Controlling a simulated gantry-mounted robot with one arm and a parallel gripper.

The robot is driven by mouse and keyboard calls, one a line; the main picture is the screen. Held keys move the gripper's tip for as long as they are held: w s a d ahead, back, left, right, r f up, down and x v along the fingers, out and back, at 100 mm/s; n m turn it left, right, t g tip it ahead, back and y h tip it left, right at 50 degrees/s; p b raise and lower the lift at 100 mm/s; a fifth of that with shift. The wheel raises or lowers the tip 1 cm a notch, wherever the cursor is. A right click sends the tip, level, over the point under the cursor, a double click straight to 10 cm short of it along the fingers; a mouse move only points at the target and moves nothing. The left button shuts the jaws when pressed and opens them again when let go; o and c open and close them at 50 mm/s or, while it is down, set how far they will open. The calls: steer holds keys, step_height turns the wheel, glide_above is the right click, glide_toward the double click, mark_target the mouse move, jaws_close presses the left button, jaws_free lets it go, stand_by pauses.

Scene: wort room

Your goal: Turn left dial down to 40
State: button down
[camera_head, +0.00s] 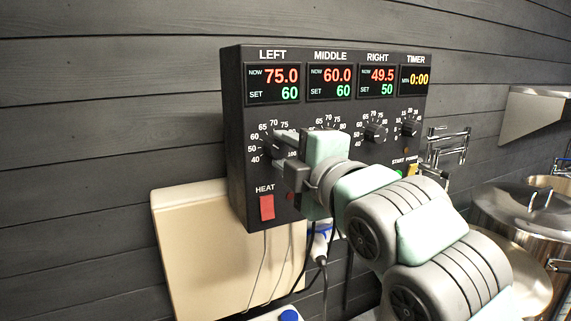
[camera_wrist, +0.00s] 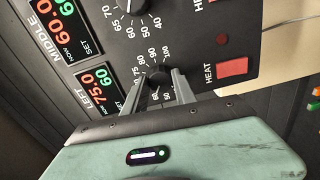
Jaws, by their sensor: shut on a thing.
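The black control box (camera_head: 236,130) hangs on the wall. Its left display (camera_head: 273,84) reads NOW 75.0 and SET 60. My gripper (camera_head: 280,143) is at the left dial, its fingers on either side of the knob, and covers most of it in the head view. In the wrist view the left dial (camera_wrist: 158,76) is a dark knob between the two grey fingertips of my gripper (camera_wrist: 160,80), which is shut on it. The scale numbers around it are partly hidden, and I cannot read the pointer.
A red HEAT switch (camera_head: 267,208) sits below the left dial. The middle display (camera_head: 330,83) reads 60.0 and SET 60. The right dial (camera_head: 375,133) and timer dial (camera_head: 409,127) are close by. A beige board (camera_head: 185,240) and steel pots (camera_head: 520,215) stand around.

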steer(key=n+b, duration=0.2)
steer(key=n, duration=0.4)
steer(key=shift+f, duration=0.1)
steer(key=n, duration=0.6)
steer(key=shift+n, duration=0.3)
stand_by(0.3)
steer(key=c, duration=1)
jaws_free()
steer(key=shift+r, duration=0.2)
steer(key=v, duration=1)
steer(key=shift+s+b, duration=0.35)
steer(key=shift+b, duration=0.1)
steer(key=shift+d, duration=0.2)
